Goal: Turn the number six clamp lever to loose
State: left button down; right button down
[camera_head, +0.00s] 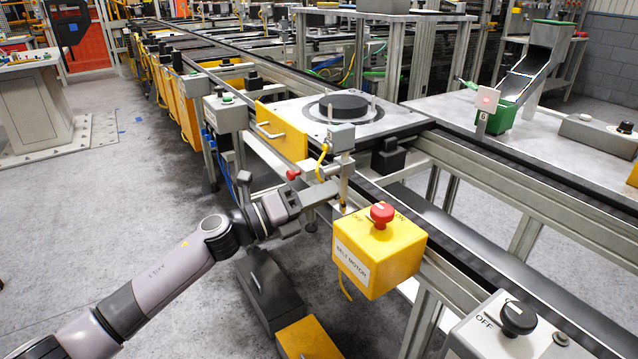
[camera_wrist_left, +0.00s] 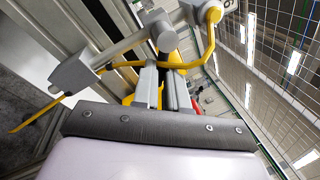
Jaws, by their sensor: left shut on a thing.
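A small grey clamp unit (camera_head: 342,137) stands on a post beside the conveyor in the head view. Below it a grey bar with a red knob (camera_head: 293,174) sticks out to the left; I take this for the clamp lever. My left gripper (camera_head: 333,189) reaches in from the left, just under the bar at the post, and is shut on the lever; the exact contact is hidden. The left wrist view shows the fingers (camera_wrist_left: 163,88) close together below grey clamp parts (camera_wrist_left: 160,32) and a yellow cable. My right gripper is out of view.
A yellow belt motor box (camera_head: 380,250) with a red button stands close right of my left gripper. A pallet with a black disc (camera_head: 343,105) sits on the conveyor behind. A grey switch box (camera_head: 512,325) is at the lower right.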

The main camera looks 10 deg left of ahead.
pick_arm(q)
jog(key=n+p, duration=0.1)
jog(key=n, duration=0.1)
jog(key=r+n+t+p, duration=0.1)
jog(key=n, duration=0.1)
jog(key=n+p, duration=0.1)
jog(key=n, duration=0.1)
jog(key=shift+s+d+r+t+y+p, duration=0.2)
jog(key=shift+s+d+t+y+p, duration=0.1)
jog(key=shift+y+p, duration=0.1)
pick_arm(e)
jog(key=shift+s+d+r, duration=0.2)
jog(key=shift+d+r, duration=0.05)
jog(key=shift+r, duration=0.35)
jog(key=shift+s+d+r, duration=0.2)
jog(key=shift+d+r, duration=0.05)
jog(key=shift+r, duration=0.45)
pick_arm(q)
jog(key=c, duration=1.2)
grip_release()
jog(key=shift+o, duration=0.2)
jog(key=v, duration=0.7)
jog(key=shift+b, duration=0.35)
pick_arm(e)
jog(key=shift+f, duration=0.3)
pick_arm(q)
jog(key=shift+s+n, duration=0.1)
jog(key=shift+n, duration=0.2)
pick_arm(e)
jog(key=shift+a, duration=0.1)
